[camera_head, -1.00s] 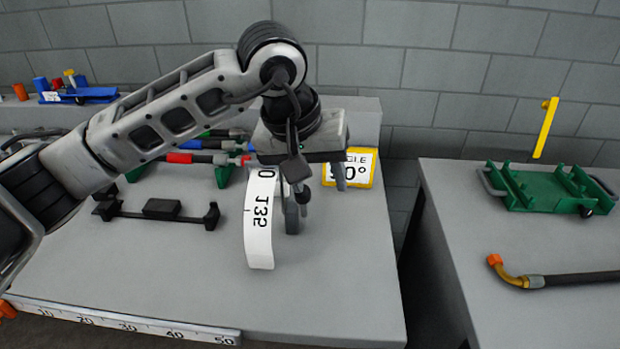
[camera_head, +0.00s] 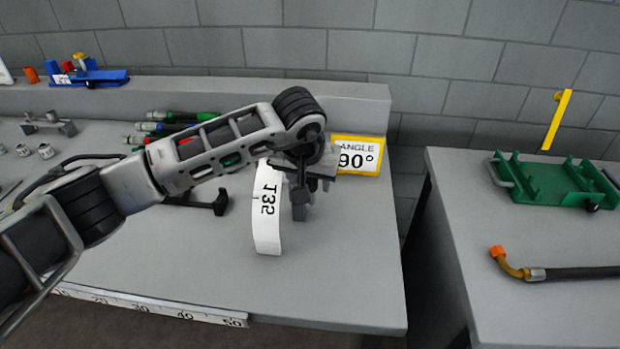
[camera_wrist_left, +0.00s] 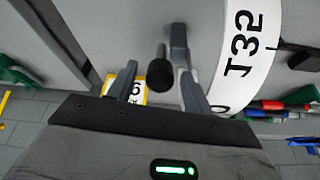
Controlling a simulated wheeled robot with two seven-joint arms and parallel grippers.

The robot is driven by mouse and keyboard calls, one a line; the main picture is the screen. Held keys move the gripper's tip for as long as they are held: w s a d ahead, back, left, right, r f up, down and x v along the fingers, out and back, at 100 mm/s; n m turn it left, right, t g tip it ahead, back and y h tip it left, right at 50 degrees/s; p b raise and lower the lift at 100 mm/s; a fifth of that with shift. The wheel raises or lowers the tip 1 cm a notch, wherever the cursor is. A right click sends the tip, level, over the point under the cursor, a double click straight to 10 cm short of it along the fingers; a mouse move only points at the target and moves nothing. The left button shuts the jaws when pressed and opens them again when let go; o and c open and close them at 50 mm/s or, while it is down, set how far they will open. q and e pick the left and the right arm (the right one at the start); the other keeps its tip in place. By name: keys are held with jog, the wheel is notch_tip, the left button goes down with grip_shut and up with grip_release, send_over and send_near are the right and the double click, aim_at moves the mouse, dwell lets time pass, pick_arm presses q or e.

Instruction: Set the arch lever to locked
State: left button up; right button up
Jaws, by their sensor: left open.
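A white curved scale (camera_head: 267,225) marked 135 stands on the bench, and it also shows in the wrist view (camera_wrist_left: 238,60). My left gripper (camera_head: 300,195) points down just right of the scale and is open. In the wrist view a dark round knob (camera_wrist_left: 160,74) shows between the open fingers of my left gripper (camera_wrist_left: 158,86), seemingly not clasped. A grey upright piece (camera_wrist_left: 178,38) is beside the knob. The gripper and wrist hide most of the lever in the head view, so its angle is unclear. My right gripper is out of view.
A yellow-framed sign reading ANGLE 90° (camera_head: 358,155) stands behind the gripper. Hoses with coloured ends (camera_head: 160,127) lie at the back left. A second bench at right holds a green cradle (camera_head: 550,182) and a bent hose (camera_head: 560,273).

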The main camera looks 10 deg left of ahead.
pick_arm(q)
jog(key=shift+x, duration=0.75)
jog(key=shift+f, duration=0.15)
jog(key=shift+c, duration=0.2)
